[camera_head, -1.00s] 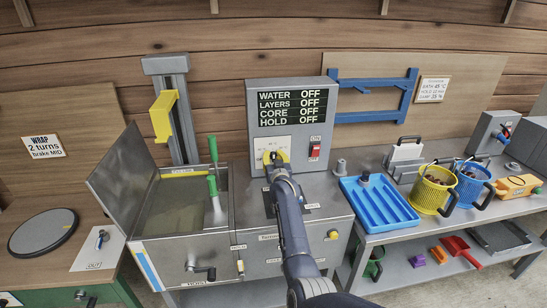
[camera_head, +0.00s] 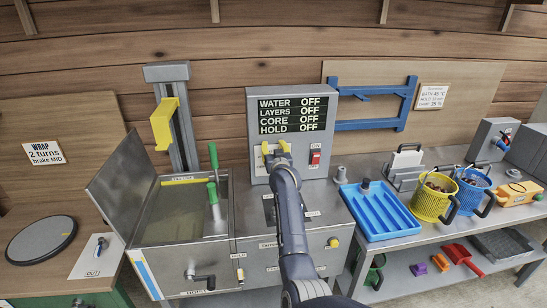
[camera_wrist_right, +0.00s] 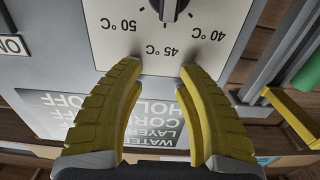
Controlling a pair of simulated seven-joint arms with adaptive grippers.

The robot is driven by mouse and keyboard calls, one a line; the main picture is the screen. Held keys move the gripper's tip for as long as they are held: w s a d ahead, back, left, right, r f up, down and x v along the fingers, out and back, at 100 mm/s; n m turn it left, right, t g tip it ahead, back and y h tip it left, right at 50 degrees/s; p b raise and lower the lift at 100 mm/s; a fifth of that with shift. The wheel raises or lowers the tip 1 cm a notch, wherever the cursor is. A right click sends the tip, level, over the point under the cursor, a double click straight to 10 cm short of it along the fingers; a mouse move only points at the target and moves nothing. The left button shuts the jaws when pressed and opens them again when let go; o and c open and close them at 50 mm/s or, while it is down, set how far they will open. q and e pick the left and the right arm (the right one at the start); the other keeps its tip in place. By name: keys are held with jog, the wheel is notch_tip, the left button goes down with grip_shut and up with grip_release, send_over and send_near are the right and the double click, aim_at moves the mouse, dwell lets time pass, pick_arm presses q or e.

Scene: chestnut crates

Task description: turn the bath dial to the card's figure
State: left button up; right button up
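The bath dial (camera_wrist_right: 169,6) is a dark knob on a pale scale plate, cut off by the top edge of the right wrist view. The scale reads 50, 45 and 40 °C, and a pale mark on the knob points roughly toward 45. My right gripper (camera_wrist_right: 160,76) is open, its yellow fingers spread and apart from the knob, with nothing between them. In the head view the right gripper (camera_head: 275,149) is in front of the panel (camera_head: 329,165) and hides the dial. The card (camera_head: 432,96) on the back board reads BATH 45 °C. My left gripper is not in view.
The display (camera_head: 292,115) shows OFF on every line. A red switch (camera_head: 315,157) is right of the dial. The open bath (camera_head: 184,182) with green handles stands left. A blue tray (camera_head: 379,210), yellow bucket (camera_head: 430,200) and blue bucket (camera_head: 470,190) stand right.

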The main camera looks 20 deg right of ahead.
jog(key=shift+r, duration=1.45)
jog(key=shift+d, duration=0.1)
